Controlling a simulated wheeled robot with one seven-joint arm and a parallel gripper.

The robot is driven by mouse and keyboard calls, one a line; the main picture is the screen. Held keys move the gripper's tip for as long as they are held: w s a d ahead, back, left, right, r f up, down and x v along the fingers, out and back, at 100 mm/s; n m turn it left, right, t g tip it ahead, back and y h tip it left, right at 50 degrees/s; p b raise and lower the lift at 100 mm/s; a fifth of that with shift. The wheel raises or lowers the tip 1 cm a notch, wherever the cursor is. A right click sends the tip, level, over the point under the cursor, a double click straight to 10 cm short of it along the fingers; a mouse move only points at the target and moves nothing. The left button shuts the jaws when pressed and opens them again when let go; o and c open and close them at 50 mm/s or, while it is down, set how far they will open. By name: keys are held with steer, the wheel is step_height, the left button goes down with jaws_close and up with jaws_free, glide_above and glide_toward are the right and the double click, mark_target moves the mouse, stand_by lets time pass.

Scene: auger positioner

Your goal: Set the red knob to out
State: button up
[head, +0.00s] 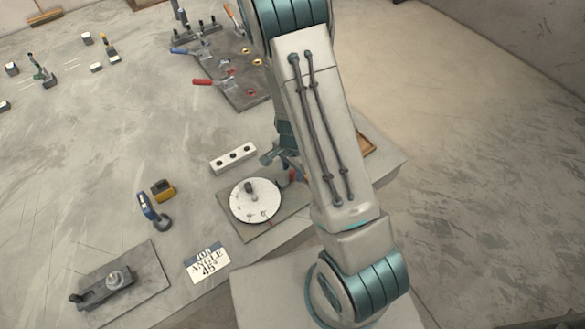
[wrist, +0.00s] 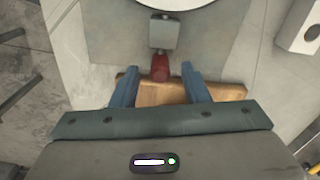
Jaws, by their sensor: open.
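The red knob (wrist: 160,69) sits at the end of a grey block (wrist: 164,32) on the edge of a grey plate (wrist: 110,40). A white round disc (wrist: 185,3) is just beyond the block. My gripper (wrist: 159,75) is open, one blue finger on each side of the knob, with a visible gap on both sides. In the head view the red knob (head: 293,175) shows at the right of the white disc (head: 256,201), partly hidden by my arm. My gripper is mostly hidden behind my arm there.
A wooden piece (wrist: 150,93) lies under my fingers. A white block with holes (head: 233,157) stands behind the disc. A card reading "JOB ANGLE 45°" (head: 207,264), a yellow-black item (head: 163,190), a blue-handled tool (head: 150,208) and a grey fixture (head: 110,284) lie to the left.

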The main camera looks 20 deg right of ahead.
steer(key=shift+c, duration=0.2)
jaws_close()
steer(key=shift+w+d+f+b, duration=0.1)
steer(key=shift+w+d+b, duration=0.15)
steer(key=shift+d, duration=0.25)
steer(key=shift+w+d+b, duration=0.1)
steer(key=shift+d+b, duration=0.15)
steer(key=shift+d, duration=0.25)
steer(key=shift+o, duration=0.2)
jaws_free()
steer(key=shift+d, duration=0.15)
steer(key=shift+a, duration=0.2)
steer(key=shift+r, duration=0.25)
step_height(320, 180, up, 14)
steer(key=shift+f+p, duration=0.25)
steer(key=shift+p, duration=0.2)
steer(key=shift+d, duration=0.1)
